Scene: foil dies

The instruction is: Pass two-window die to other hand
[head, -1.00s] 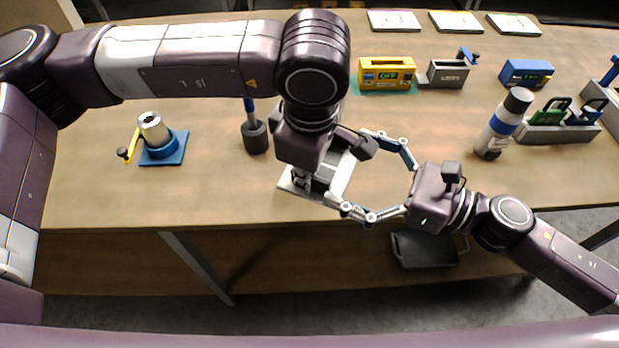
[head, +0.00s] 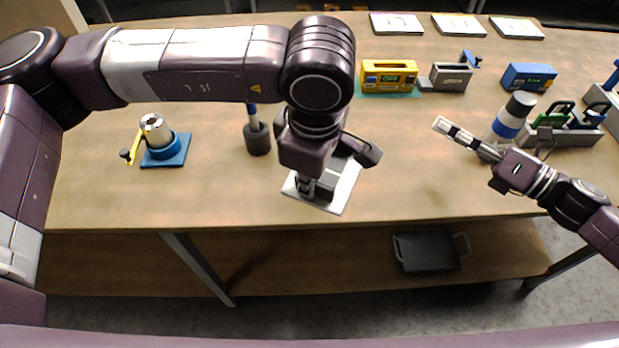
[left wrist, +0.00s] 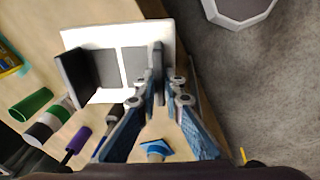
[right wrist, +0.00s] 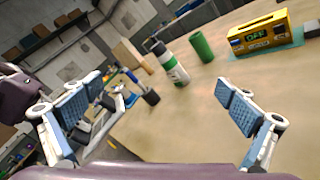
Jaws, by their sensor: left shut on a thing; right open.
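The two-window die is a white plate (head: 342,194) with dark upright walls, under my left gripper (head: 322,178) near the table's front edge. In the left wrist view the plate (left wrist: 108,92) shows two grey windows side by side, and my left gripper (left wrist: 160,78) is shut on the dark wall at its right. In the head view my left wrist hides part of the die. I cannot tell whether the die touches the table. My right gripper (head: 447,129) is apart from the die, to its right. Its fingers are spread and empty in the right wrist view (right wrist: 158,108).
A white, blue and black bottle (head: 508,122) stands close to my right gripper. A yellow box (head: 389,76), a grey holder (head: 451,77) and a blue box (head: 528,77) stand behind. A dark cup (head: 257,139) and a blue-based crank device (head: 165,148) are left. Table between die and bottle is clear.

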